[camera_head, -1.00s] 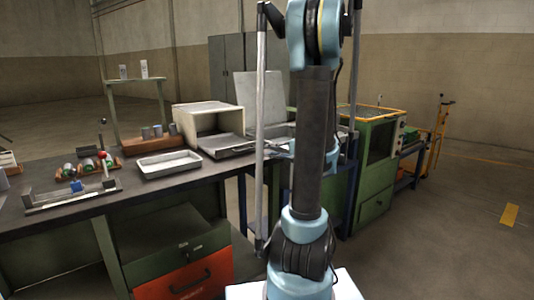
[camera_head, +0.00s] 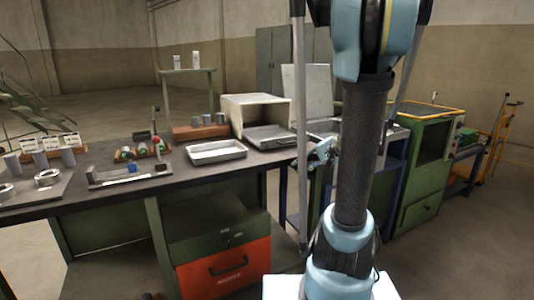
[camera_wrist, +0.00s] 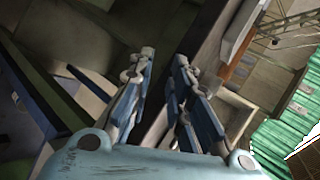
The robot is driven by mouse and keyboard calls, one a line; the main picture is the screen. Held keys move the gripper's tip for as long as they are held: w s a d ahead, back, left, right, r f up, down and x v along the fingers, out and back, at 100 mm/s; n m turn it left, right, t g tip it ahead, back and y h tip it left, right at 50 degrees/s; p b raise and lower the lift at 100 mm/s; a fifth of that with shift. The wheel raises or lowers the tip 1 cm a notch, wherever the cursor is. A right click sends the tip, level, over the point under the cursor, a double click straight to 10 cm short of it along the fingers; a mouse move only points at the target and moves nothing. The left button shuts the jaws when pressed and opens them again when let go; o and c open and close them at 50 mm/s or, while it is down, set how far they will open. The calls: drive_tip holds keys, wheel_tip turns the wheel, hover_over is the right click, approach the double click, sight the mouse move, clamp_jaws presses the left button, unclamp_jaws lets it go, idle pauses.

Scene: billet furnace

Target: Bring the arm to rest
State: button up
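My arm rises on the right of the head view, its dark link (camera_head: 362,150) upright between light blue joints. A small light blue part of my arm's far end shows beside that link, mostly hidden. In the wrist view my gripper (camera_wrist: 165,57) has two fingers with blue pads, a gap between their tips and nothing held. The wrist view is tilted, and the fingers appear clear of the furniture behind them.
The workbench (camera_head: 110,213) on the left bears a white tray (camera_head: 216,151), an open-fronted box furnace (camera_head: 256,113), a fixture with a blue block (camera_head: 132,168) and grey cylinders. A green machine (camera_head: 424,165) stands right of my arm.

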drive_tip(key=s+d+f+n+g+h, duration=0.2)
drive_tip(key=s+f+n+h, duration=0.1)
drive_tip(key=s, duration=0.7)
drive_tip(key=s+d+f+n+g+h, duration=0.1)
drive_tip(key=s+d+f+n+h, duration=0.2)
drive_tip(key=s+f+h, duration=0.3)
drive_tip(key=s, duration=0.5)
drive_tip(key=shift+f+g, duration=0.3)
drive_tip(key=shift+g, duration=0.1)
drive_tip(key=shift+w+f, duration=0.2)
drive_tip(key=shift+w, duration=0.1)
